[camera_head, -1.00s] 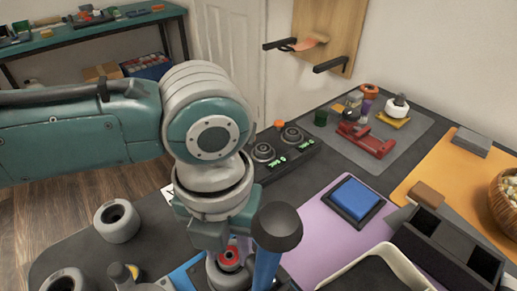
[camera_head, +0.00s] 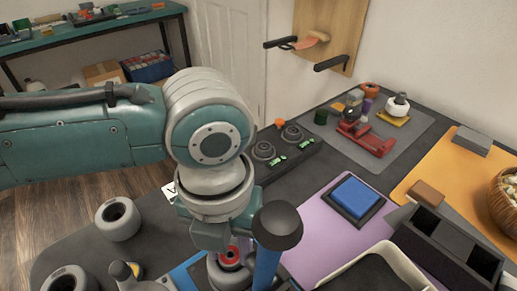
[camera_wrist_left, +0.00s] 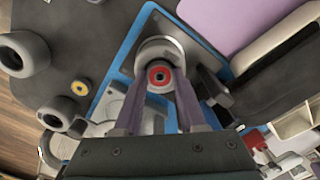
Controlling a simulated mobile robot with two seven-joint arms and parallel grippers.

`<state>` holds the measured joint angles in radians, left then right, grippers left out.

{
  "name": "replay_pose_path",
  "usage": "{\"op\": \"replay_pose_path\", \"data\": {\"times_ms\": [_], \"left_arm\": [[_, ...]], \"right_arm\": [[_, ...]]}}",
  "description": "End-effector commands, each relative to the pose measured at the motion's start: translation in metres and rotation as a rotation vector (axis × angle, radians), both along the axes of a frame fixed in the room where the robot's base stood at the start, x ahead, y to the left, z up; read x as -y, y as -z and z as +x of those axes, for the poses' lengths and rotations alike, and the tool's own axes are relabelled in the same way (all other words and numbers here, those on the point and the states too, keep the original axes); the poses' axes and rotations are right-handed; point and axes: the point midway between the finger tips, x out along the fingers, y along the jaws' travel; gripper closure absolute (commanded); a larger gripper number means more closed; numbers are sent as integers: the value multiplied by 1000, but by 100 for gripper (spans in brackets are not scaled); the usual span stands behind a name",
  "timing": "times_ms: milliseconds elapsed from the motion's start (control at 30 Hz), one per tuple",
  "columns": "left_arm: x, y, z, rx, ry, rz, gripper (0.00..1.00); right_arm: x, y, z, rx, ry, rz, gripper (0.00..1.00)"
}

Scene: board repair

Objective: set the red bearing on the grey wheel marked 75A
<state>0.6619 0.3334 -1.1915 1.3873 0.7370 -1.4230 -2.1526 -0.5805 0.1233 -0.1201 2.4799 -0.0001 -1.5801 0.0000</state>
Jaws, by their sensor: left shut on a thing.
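The red bearing (camera_head: 231,256) shows just right of my left wrist in the head view. In the left wrist view the red bearing (camera_wrist_left: 159,76) is between the fingertips of my left gripper (camera_wrist_left: 161,80), which is shut on it. A grey wheel (camera_wrist_left: 160,50) lies directly below the bearing, on a blue-edged base. I cannot tell whether the bearing touches this wheel. Two other grey wheels, one (camera_head: 118,219) and another (camera_head: 66,279), stand at the left of the table. No 75A marking is readable. My right gripper is not in view.
A yellow-ringed bearing (camera_wrist_left: 81,88) lies left of the blue-edged base (camera_wrist_left: 128,42). A dark upright knob on a blue shaft (camera_head: 277,226) stands close to my left wrist. A purple mat (camera_head: 322,238) with a blue pad (camera_head: 357,197) lies to the right.

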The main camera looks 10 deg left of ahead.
Motion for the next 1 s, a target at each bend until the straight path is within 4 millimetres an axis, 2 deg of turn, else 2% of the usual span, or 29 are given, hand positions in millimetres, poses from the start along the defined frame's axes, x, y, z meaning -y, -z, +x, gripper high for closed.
{"op": "replay_pose_path", "data": {"times_ms": [967,1000], "left_arm": [[-1,7,-1,1,0,4,100],[-2,7,-1,1,0,4,59]], "right_arm": [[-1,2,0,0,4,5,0],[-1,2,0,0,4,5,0]]}}
